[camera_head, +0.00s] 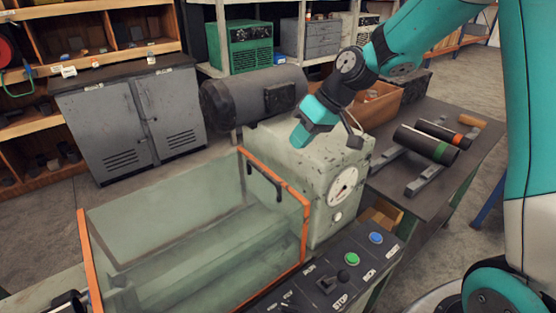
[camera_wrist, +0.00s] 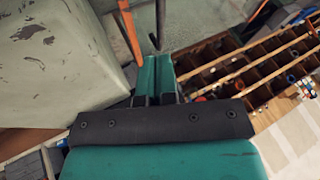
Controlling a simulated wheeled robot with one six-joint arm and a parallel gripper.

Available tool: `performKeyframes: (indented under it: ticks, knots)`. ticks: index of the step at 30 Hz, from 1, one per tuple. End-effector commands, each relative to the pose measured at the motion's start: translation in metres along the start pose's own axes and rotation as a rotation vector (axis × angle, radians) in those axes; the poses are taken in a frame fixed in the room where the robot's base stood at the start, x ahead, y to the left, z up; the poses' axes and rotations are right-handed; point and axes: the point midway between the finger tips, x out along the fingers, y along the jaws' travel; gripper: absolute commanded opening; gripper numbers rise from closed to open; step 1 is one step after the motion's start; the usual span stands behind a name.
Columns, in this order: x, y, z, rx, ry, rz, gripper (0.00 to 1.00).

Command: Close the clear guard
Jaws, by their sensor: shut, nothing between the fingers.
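The clear guard (camera_head: 170,225) is a see-through box with orange edges, standing over the machine bed at the lower left of the head view. Its right orange edge is beside the pale green headstock (camera_head: 330,185). A black handle (camera_head: 264,180) is on the guard near that edge. My gripper (camera_head: 299,138) is above the headstock, up and to the right of the handle and apart from it. In the wrist view my gripper (camera_wrist: 156,60) has its teal fingers together and empty. An orange guard edge (camera_wrist: 129,30) shows just beyond the fingertips, with a dark bar, probably the handle.
A control panel (camera_head: 330,280) with green and blue buttons is in front of the headstock. A dark motor (camera_head: 255,95) is behind it. A bench (camera_head: 465,160) with dark cylinders stands at the right. A grey cabinet (camera_head: 130,115) stands at the back left.

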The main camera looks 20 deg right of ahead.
Motion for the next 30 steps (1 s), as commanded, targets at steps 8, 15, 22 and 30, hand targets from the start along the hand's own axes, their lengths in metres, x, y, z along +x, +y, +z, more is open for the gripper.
performKeyframes:
  ticks: [8, 15, 22, 30]
  knots:
    - [0.021, 0.018, -0.006, 0.011, 0.017, -0.005, 0.00]
    - [0.065, 0.017, -0.006, 0.012, 0.015, -0.004, 0.00]
    - [0.094, 0.018, -0.007, 0.012, 0.018, -0.001, 0.00]
    - [0.102, 0.019, -0.007, 0.011, 0.021, 0.000, 0.00]
